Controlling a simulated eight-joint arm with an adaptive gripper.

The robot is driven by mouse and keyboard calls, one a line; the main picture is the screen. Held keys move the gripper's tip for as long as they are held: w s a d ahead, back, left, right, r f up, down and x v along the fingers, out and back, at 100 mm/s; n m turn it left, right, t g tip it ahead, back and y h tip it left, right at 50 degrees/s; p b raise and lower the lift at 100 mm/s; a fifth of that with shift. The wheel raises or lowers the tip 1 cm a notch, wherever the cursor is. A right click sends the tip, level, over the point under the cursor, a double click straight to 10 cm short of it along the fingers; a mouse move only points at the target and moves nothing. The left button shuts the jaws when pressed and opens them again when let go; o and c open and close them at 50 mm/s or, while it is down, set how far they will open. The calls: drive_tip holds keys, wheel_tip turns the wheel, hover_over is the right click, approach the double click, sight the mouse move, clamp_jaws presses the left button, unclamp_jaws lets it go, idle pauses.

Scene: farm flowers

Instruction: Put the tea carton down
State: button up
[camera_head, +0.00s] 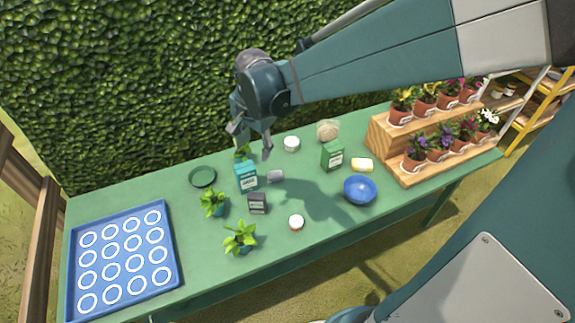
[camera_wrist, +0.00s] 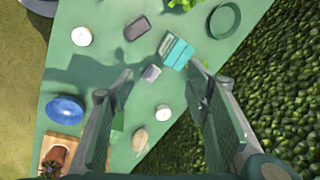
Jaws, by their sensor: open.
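My gripper (camera_head: 251,143) hangs open and empty above the table's far side; in the wrist view its two fingers (camera_wrist: 160,76) are wide apart. A teal carton (camera_head: 246,177) with a pale label stands upright on the table below it, and shows beyond the fingertips in the wrist view (camera_wrist: 177,51). A green carton (camera_head: 332,157) with a white label stands further right; the left finger partly hides it in the wrist view (camera_wrist: 117,123). I cannot read the labels well enough to tell which is the tea carton. Neither is held.
A grey item (camera_head: 275,176) and a dark box (camera_head: 257,204) stand near the teal carton. Around are potted plants (camera_head: 240,238), a green ring-shaped dish (camera_head: 202,177), white-topped jars (camera_head: 296,222), and a blue bowl (camera_head: 360,190). A blue tray (camera_head: 172,262) lies left, a stepped flower stand (camera_head: 430,166) right.

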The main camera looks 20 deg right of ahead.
drive_tip(key=s+d+r+n+t, duration=0.1)
drive_tip(key=s+r+n, duration=0.1)
drive_tip(key=s+n, duration=0.2)
drive_tip(key=s+d+r+n+t, duration=0.1)
drive_tip(key=s+r+n+t, duration=0.1)
drive_tip(key=s, duration=0.7)
drive_tip(key=s+d+r+n+t, duration=0.1)
drive_tip(key=s+r+n, duration=0.2)
drive_tip(key=s+n, duration=0.3)
drive_tip(key=shift+s+r+t, duration=0.35)
drive_tip(key=shift+t, duration=0.05)
